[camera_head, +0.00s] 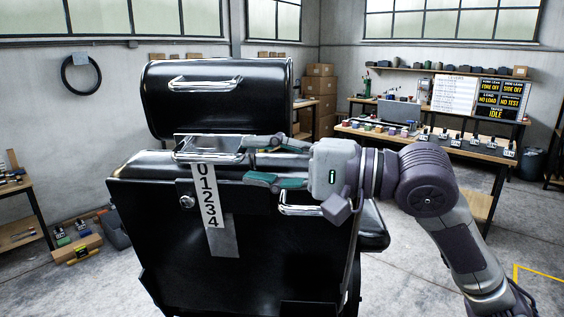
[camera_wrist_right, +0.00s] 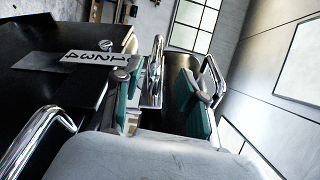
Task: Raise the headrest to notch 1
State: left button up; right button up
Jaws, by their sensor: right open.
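The black padded headrest (camera_head: 215,105) sits above the black chair back (camera_head: 150,225), with a chrome handle (camera_head: 205,83) on its rear face. A chrome bracket (camera_head: 208,150) lies at the top of the chair back, above a pale scale strip (camera_head: 209,205) numbered 0 to 4. My right gripper (camera_head: 250,162) comes in from the right, open, its teal fingers one above the other beside the bracket. In the wrist view, chrome metal (camera_wrist_right: 154,72) shows in the gap between the fingers; I cannot tell if they touch it. My left gripper is not in view.
A second chrome handle (camera_head: 300,210) sticks out of the chair back just below my right gripper. A workbench (camera_head: 440,146) with several small items stands at the back right. Cardboard boxes (camera_head: 320,95) are stacked behind the chair. The floor at right is clear.

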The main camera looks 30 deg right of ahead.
jog(key=shift+v, duration=1.6)
